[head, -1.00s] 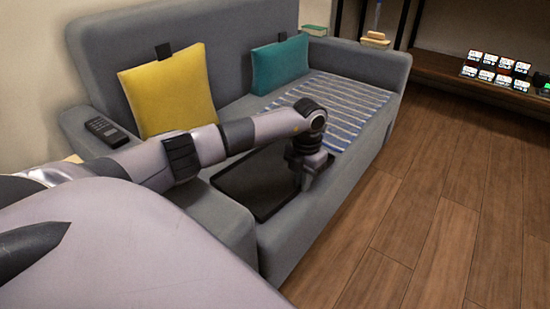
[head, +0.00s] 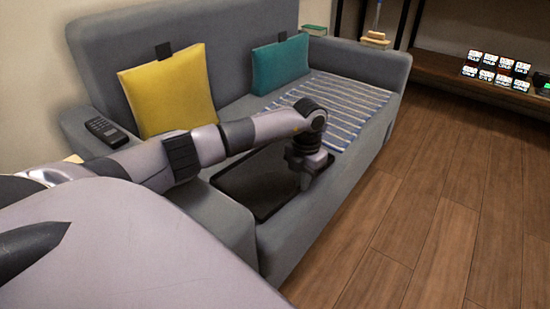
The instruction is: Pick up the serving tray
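The serving tray (head: 250,185) is a dark, flat, rimmed rectangle lying on the seat of the grey sofa, near its front edge. My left arm reaches over it from the left. My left gripper (head: 304,186) points down at the tray's right edge. Its fingertips are small and dark against the tray, so I cannot tell whether they are open or shut, or whether they touch the rim. My arm hides part of the tray's far side. My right gripper is not in view.
A yellow cushion (head: 168,92) and a teal cushion (head: 280,65) lean on the backrest. A striped cloth (head: 330,105) lies right of the tray. A remote (head: 106,132) rests on the left armrest. A low shelf (head: 450,75) holds several small cards. The wooden floor (head: 430,190) is clear.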

